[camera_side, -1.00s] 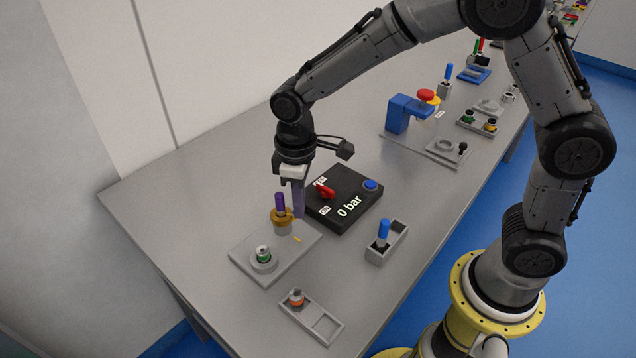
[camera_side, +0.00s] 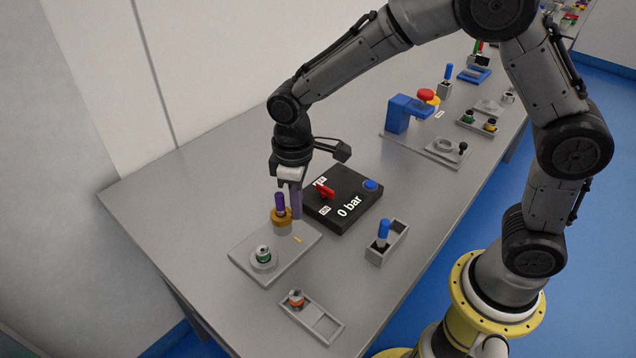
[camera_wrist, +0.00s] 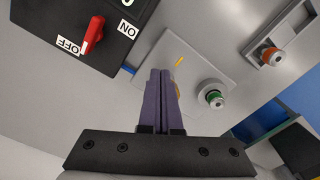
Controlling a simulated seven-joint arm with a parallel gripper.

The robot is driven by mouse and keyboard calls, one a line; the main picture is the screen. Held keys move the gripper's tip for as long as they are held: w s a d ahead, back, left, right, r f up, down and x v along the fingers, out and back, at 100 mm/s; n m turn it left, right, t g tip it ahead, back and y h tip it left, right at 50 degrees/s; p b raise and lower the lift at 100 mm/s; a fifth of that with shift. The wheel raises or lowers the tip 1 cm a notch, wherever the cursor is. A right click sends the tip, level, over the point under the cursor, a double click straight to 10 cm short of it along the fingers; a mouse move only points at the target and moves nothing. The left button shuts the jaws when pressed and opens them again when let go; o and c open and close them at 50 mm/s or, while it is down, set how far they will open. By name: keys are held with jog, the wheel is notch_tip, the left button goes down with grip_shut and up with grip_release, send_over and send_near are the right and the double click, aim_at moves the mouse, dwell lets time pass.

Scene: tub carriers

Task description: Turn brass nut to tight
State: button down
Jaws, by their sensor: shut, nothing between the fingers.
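In the wrist view only a sliver of the nut (camera_wrist: 178,88) shows beside the fingers. My gripper (camera_side: 297,216) points down with its long purple fingers shut and empty, just right of the nut. Whether they touch the nut cannot be told. The shut fingers (camera_wrist: 160,73) also fill the middle of the wrist view. A yellow mark (camera_side: 296,239) lies on the plate near the nut.
A black box (camera_side: 343,200) with a red lever, a blue button and a "0 bar" readout stands close right of my gripper. A green-banded piece (camera_side: 263,254) sits on the plate. A grey tray (camera_side: 318,320) with an orange-banded piece and a blue-handled holder (camera_side: 385,240) are nearer.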

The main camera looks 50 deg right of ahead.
jog(key=shift+s+a, duration=0.3)
jog(key=shift+a, duration=0.4)
dwell(0.5)
jog(key=shift+s, duration=0.1)
jog(key=shift+s+d, duration=0.1)
jog(key=shift+s, duration=0.15)
notch_tip(320, 180, up, 6)
dwell(0.5)
